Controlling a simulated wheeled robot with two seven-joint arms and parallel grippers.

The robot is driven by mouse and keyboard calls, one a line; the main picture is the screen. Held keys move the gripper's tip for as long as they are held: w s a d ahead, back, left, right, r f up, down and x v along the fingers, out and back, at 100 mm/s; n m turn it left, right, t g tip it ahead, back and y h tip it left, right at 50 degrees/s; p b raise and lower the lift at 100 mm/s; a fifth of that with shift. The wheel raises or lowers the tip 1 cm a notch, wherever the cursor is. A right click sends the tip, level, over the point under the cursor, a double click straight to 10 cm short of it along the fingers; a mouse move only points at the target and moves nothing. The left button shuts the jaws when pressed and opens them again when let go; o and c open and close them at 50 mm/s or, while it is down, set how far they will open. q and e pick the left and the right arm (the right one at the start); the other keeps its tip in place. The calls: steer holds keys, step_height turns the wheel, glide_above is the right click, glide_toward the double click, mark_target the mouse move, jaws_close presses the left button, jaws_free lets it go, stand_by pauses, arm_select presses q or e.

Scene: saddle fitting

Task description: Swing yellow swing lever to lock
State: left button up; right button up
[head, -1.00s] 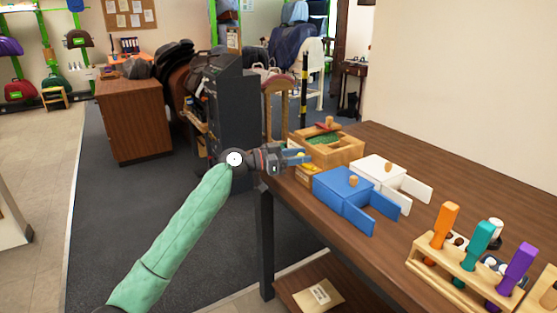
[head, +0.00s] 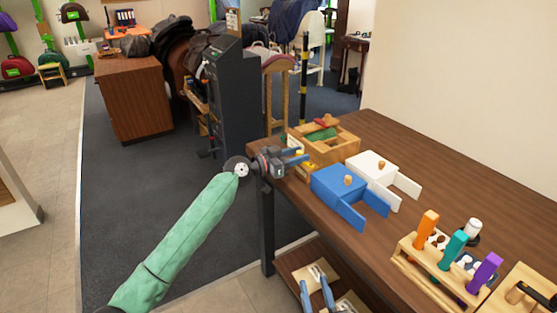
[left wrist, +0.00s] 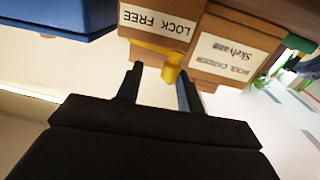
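The yellow swing lever (left wrist: 170,70) sticks out from a wooden box (left wrist: 195,48) in the left wrist view, below an upside-down label (left wrist: 157,23) reading LOCK and FREE. A bit of yellow also shows by my left gripper (head: 298,157) in the head view. My left gripper (left wrist: 160,88) is open, with a finger on each side of the lever's end. The lever lies closer to the right finger; I cannot tell whether they touch. My right gripper (head: 314,281) shows at the lower edge of the head view, below the tabletop, fingers apart and empty.
A blue box (head: 338,181) and a white box (head: 371,166) with open flaps stand right of the wooden box. A rack (head: 440,262) of coloured-handled tools is nearer. The tabletop (head: 440,165) behind is clear. A lower shelf (head: 290,263) lies under the table.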

arm_select(q)
steer(key=shift+s+r+n+t+y+p, duration=0.2)
steer(key=shift+n+t+y+p, duration=0.5)
steer(key=shift+p, duration=2.6)
steer(key=shift+s+f+n+t+y+p, duration=0.1)
steer(key=shift+s+n+t+y+p, duration=0.45)
steer(key=shift+p, duration=2.75)
steer(key=shift+s+r+n+t+y+p, duration=0.1)
steer(key=shift+n+t+y+p, duration=0.75)
steer(key=shift+p, duration=2.45)
steer(key=shift+a+f+t, duration=0.1)
steer(key=shift+f+t, duration=0.1)
steer(key=shift+t, duration=0.1)
steer(key=b+v, duration=0.3)
steer(key=v, duration=0.4)
steer(key=shift+s+a, duration=0.2)
steer(key=shift+s, duration=0.05)
